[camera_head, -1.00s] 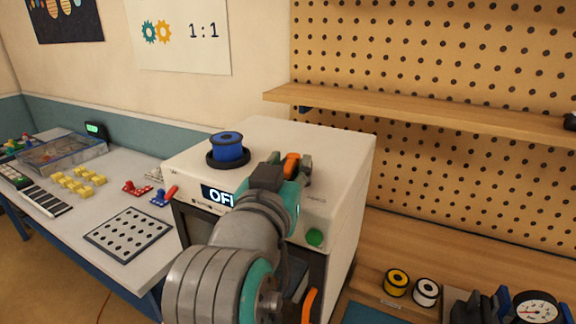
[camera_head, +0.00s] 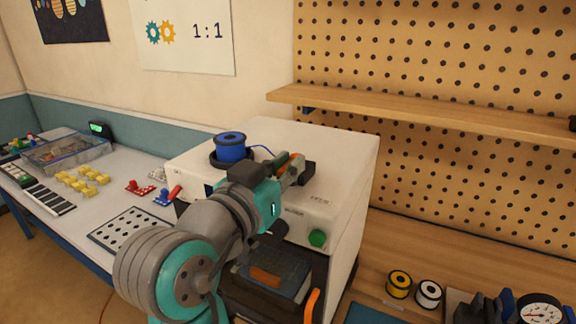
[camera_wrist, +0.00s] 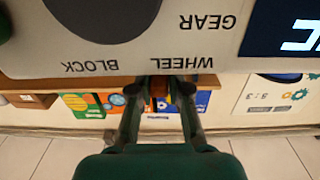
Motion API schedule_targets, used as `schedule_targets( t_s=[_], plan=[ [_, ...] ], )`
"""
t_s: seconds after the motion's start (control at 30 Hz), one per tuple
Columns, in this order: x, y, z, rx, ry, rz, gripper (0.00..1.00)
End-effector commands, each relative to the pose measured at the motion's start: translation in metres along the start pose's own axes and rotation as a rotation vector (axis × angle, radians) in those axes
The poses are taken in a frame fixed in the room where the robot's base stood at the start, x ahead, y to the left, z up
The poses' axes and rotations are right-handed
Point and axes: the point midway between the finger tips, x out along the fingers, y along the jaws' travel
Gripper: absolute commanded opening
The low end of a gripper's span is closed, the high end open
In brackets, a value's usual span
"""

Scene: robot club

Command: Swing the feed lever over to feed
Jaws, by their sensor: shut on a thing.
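The white printer-like machine (camera_head: 345,160) stands on the bench in the middle of the head view. A blue spool (camera_head: 231,147) sits on its top, and a thin blue strand runs right from it toward my gripper. My gripper (camera_head: 297,164) is over the machine's top, its fingers shut on an orange piece, which seems to be the feed lever (camera_head: 283,159). A dark block (camera_head: 308,172) is beside the fingers.
A green button (camera_head: 317,238) and an orange door handle (camera_head: 312,305) are on the machine's front. A wooden shelf (camera_head: 430,115) juts out behind. Yellow (camera_head: 399,283) and white spools (camera_head: 428,292) and a dial gauge (camera_head: 538,310) stand on the right bench.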

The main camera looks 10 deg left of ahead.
Motion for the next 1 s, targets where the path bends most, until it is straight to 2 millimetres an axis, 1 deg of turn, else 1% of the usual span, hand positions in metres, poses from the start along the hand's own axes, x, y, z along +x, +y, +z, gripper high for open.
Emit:
schedule_targets(
  t_s=[0.17,0.2,0.3,0.57,0.67,0.77,0.87,1.0],
  plan=[
    [0.0,0.0,0.0,0.0,-0.001,-0.001,0.0],
    [0.0,0.0,0.0,0.0,-0.001,-0.001,0.19],
    [0.0,0.0,0.0,0.0,-0.001,-0.001,0.42],
    [0.0,0.0,0.0,0.0,0.0,-0.002,0.42],
    [-0.004,-0.001,0.0,0.0,0.0,-0.003,0.42],
    [-0.013,-0.001,0.0,0.0,0.001,-0.004,0.42],
    [-0.03,-0.001,0.0,0.002,0.0,-0.006,0.42],
    [-0.059,-0.001,0.0,0.001,0.0,-0.007,0.42]
  ],
)
